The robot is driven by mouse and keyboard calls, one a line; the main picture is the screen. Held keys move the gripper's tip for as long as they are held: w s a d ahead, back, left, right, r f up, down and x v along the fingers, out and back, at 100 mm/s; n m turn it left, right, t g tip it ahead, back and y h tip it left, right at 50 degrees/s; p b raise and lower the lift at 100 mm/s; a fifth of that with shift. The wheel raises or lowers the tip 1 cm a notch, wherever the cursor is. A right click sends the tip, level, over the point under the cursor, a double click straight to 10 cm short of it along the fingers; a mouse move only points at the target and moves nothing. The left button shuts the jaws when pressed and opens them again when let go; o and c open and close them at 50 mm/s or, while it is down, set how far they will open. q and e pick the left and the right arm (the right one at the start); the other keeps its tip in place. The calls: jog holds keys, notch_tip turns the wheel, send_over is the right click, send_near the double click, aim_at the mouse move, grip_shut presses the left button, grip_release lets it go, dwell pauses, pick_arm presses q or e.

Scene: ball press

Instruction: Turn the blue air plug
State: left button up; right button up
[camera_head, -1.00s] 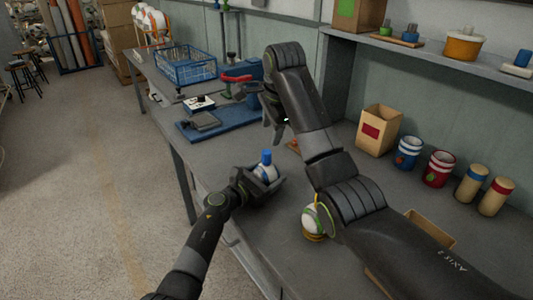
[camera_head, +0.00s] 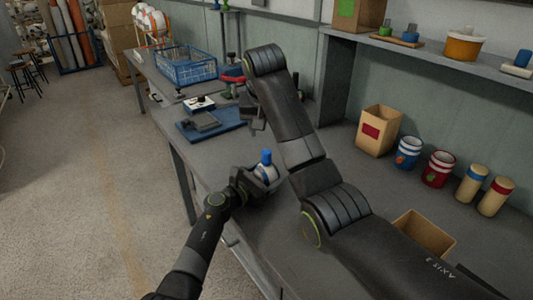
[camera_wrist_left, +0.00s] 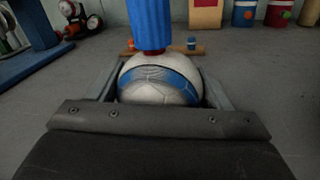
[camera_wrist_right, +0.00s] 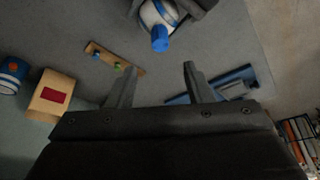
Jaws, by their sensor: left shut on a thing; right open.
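A white ball with a blue band (camera_wrist_left: 160,80) sits between the fingers of my left gripper (camera_head: 262,180), above the table. The blue air plug (camera_head: 266,157) stands upright on top of the ball. In the left wrist view the plug (camera_wrist_left: 150,22) is ribbed, with its top cut off by the frame. My right gripper (camera_wrist_right: 160,68) is open and empty. In the right wrist view the plug (camera_wrist_right: 160,40) lies just beyond the gap between the fingertips, not between them. In the head view my right gripper (camera_head: 254,116) is partly hidden by its own arm, above and beyond the ball.
A blue mat (camera_head: 225,125) with grey parts and a blue wire basket (camera_head: 187,66) are at the back left. A small wooden peg board (camera_wrist_right: 112,57) lies on the table. A cardboard box (camera_head: 378,130), cans and wooden cylinders line the wall. An open box (camera_head: 424,233) is at right.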

aim_at(266, 152)
jog(key=x, duration=1.1)
jog(key=shift+f, duration=0.3)
jog(key=c, duration=1)
jog(key=shift+m, duration=0.3)
jog(key=shift+m+g+h, duration=0.2)
jog(key=shift+m+h, duration=0.4)
jog(key=shift+m, duration=0.8)
jog(key=shift+m+g+h, duration=0.2)
jog(key=shift+m+h, duration=0.4)
jog(key=shift+m, duration=0.8)
jog(key=o, duration=1)
